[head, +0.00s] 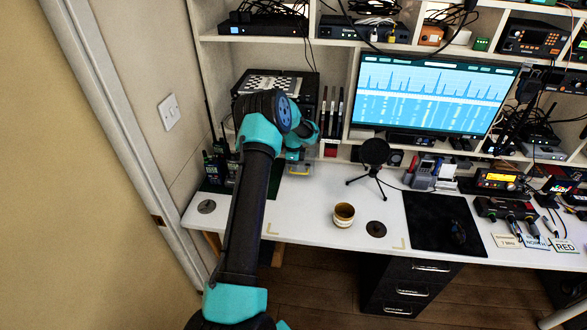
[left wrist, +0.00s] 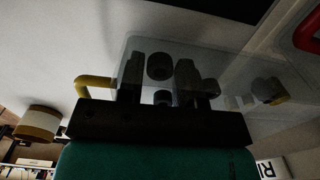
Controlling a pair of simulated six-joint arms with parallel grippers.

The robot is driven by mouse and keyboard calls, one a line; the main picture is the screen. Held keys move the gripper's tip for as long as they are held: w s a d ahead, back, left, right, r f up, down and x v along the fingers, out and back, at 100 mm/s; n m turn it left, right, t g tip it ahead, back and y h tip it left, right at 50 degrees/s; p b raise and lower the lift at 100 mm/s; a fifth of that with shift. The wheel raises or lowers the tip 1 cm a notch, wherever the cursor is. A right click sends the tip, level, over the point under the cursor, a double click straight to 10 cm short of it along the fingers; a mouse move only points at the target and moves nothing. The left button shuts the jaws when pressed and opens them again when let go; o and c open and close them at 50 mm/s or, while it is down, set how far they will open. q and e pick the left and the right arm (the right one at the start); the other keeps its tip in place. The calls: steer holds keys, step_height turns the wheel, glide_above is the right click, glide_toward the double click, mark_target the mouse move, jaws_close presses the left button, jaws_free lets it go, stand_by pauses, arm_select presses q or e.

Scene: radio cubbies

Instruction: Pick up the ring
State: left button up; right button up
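A clear box with yellow latches (head: 299,170) stands at the back left of the desk. My left gripper (left wrist: 171,75) is at this box, and its two dark fingers stand apart in the left wrist view. A small dark round piece (left wrist: 158,66) with a hollow-looking face shows between the fingers, seen through the clear wall. It may be the ring, but the view is too dark to be sure. Another dark round piece (left wrist: 162,97) is partly hidden below it. In the head view my left arm covers the fingers. My right gripper is out of view.
A cream and tan cup (head: 343,215) stands on the white desk (head: 310,212), right of my left arm. A microphone on a tripod (head: 373,155) stands behind it. Handheld radios (head: 216,165) stand left of my arm. Shelves and a monitor (head: 432,92) rise behind.

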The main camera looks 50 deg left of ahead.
arm_select(q)
steer(key=shift+c, duration=0.5)
steer(key=c, duration=0.5)
steer(key=shift+o, duration=0.2)
step_height(320, 180, up, 28)
stand_by(0.4)
